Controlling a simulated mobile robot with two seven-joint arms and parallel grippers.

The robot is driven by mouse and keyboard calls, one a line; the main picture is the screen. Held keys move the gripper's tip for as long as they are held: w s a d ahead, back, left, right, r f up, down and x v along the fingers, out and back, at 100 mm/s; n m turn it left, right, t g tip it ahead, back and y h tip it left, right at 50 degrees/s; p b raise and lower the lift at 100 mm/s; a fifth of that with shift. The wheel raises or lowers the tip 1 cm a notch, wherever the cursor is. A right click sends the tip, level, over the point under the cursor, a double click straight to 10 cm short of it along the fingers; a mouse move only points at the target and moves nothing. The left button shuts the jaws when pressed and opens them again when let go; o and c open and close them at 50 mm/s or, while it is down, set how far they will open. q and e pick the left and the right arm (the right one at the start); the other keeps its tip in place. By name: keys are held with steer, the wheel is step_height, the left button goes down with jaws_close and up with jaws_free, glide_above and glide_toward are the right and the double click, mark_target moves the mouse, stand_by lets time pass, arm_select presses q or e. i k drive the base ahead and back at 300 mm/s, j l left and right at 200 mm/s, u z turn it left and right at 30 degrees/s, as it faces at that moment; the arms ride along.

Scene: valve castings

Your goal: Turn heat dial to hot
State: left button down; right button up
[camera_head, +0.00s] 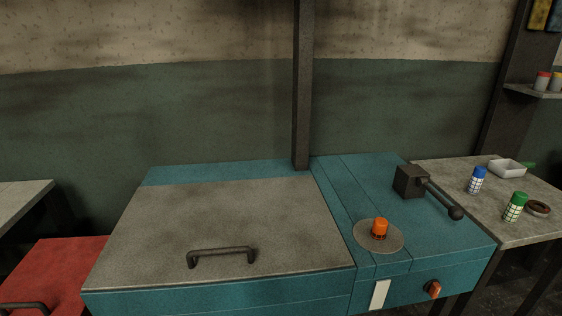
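A small orange and dark knob (433,289) sits on the front face of the teal machine (285,298), at the lower right. It looks like a turn dial and its grip appears tilted; its markings are too small to read. A larger orange cap (380,227) stands upright on a round grey disc (362,238) on the machine's top. I cannot tell for sure which of the two is the heat dial. Neither of my grippers is in view.
A grey lid (160,240) with a dark handle (222,256) covers the machine's left part. A dark lever (440,197) reaches right from a block. A white plate (380,294) is left of the knob. A side table (455,185) holds a blue-capped (477,180) and a green-capped container (514,207).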

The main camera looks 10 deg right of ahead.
mark_target(433, 287)
steer(key=z, duration=1.6)
steer(key=i+l+u, duration=0.15)
steer(key=l, duration=0.5)
steer(key=l+u, duration=0.1)
steer(key=l, duration=0.6)
